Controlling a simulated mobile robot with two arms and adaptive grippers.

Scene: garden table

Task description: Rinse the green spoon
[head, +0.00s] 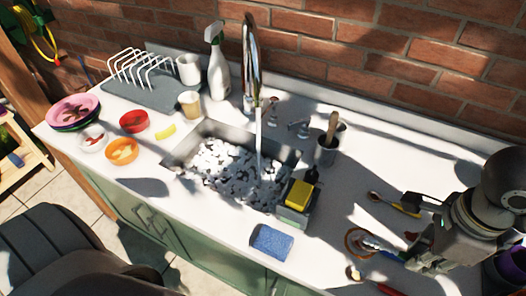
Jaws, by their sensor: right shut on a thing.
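My right gripper (418,258) is low over the counter at the right, shut on a thin utensil that its fingers and shadow mostly hide. I cannot make out clearly whether this is the green spoon. A round-ended piece with a bluish part (372,243) lies just left of the fingers. The sink (178,160) in the middle holds a white, foamy-looking mass with dark patches. The tall metal faucet (249,65) stands behind it, and a pale stream of water (259,140) falls into the sink. My left gripper is not in view.
A yellow sponge (300,194) sits on a caddy at the sink's right edge; a blue sponge (272,241) lies in front. A dark utensil cup (326,150), yellow-handled spoon (400,207) and red handle (391,290) are nearby. Bowls (134,122) and a dish rack (150,92) occupy the left.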

